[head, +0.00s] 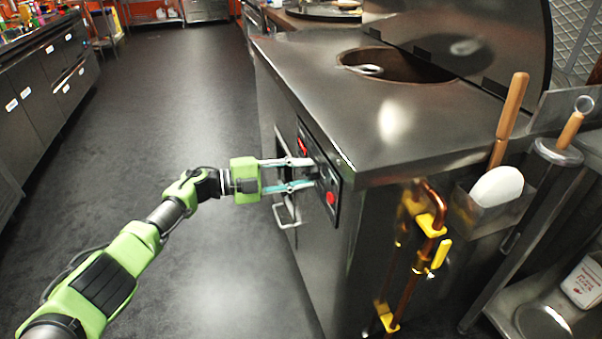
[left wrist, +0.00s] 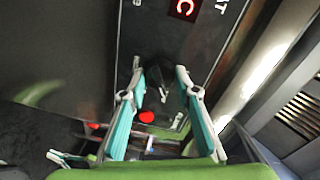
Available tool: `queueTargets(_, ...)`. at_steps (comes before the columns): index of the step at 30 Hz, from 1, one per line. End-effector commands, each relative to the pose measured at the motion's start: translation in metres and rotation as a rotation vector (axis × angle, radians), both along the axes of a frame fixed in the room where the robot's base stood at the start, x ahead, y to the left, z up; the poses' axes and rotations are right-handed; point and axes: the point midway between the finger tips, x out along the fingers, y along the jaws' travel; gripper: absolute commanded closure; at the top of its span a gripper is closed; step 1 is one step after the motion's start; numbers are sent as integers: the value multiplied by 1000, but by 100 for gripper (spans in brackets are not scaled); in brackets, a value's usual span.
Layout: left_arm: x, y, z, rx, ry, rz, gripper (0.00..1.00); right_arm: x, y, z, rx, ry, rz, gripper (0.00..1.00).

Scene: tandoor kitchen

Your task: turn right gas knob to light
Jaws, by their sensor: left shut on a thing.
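The control panel (head: 328,178) is a dark plate on the side of the steel tandoor cabinet. My left gripper (head: 316,171) reaches it from the left, with its fingertips at the panel face. In the left wrist view, my left gripper (left wrist: 161,72) has its two teal-padded fingers on either side of a black gas knob (left wrist: 158,80) and is shut on it. A small pale pointer mark shows on the knob. In the head view the fingers mostly hide the knob. My right gripper is in neither view.
A red button (head: 331,198) and a red display (head: 302,147) are on the panel. A door handle (head: 287,215) sticks out below it. Copper gas pipe (head: 401,275) with a yellow valve lever (head: 441,254) runs at the right. The floor (head: 190,120) at left is clear.

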Motion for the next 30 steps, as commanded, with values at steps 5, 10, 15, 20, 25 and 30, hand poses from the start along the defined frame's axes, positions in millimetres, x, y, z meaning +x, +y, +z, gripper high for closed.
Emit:
queueTargets(5,1,0,0,-2,10,3,93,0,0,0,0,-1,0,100)
queueTargets(10,1,1,0,-2,9,2,93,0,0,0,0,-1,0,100)
queueTargets(15,1,1,0,-2,9,2,56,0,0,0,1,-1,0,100)
queueTargets(20,0,0,0,-2,8,1,54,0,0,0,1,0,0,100)
queueTargets(25,0,1,0,-2,8,1,54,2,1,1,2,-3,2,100)
queueTargets(30,-3,14,0,-2,8,2,54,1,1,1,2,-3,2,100)
